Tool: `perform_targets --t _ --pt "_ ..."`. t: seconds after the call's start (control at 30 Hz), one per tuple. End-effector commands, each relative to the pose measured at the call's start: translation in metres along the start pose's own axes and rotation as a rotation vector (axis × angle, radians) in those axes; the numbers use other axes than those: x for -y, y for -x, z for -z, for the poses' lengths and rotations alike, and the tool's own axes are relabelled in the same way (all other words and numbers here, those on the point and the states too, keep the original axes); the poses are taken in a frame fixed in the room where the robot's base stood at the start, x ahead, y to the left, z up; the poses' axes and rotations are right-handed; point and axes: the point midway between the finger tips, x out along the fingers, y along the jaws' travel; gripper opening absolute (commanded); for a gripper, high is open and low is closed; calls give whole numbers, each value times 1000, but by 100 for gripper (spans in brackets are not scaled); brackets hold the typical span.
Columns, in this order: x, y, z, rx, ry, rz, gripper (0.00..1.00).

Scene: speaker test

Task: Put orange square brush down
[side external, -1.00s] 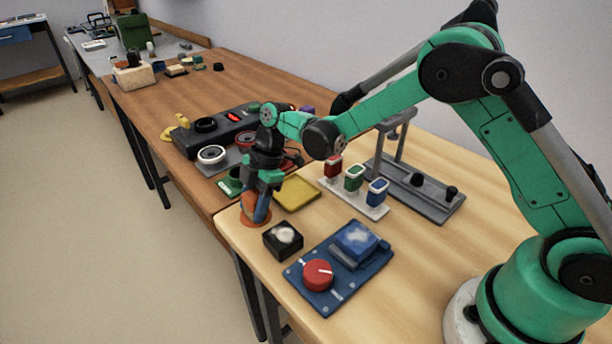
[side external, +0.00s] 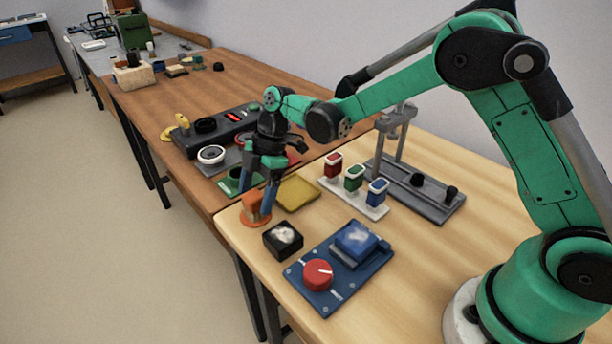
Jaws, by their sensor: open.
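The orange square brush (side external: 252,203) stands upright on a flat round orange pad (side external: 262,222) at the front left corner of the light wood table. My gripper (side external: 257,197) is open, with its blue fingers spread. One finger is at the upper left of the brush and the other at its right side. I cannot tell whether either finger still touches the brush. The right finger overlaps part of the brush's edge in this view.
A black box with a white top (side external: 283,239) and a blue panel with a red knob (side external: 318,274) stand in front. A yellow square pad (side external: 298,193) lies close on the right. A rack of red, green and blue blocks (side external: 357,200) stands farther right.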

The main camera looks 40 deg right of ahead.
Motion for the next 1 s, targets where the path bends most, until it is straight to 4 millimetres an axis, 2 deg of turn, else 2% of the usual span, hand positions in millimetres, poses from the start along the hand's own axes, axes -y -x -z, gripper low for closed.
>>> perform_targets --t 0.1,0.3,0.57,0.67,0.77,0.9,1.0 --pt "0 32 0 -1 -3 1 76" --pt "0 73 -1 -3 -3 2 76" --pt "3 99 0 5 -35 -11 76" --pt "13 111 0 28 -144 -56 76" --pt "32 126 -2 59 -332 -143 76" --pt "64 144 -10 69 -639 -305 76" --pt "89 149 -18 44 -848 -427 76"
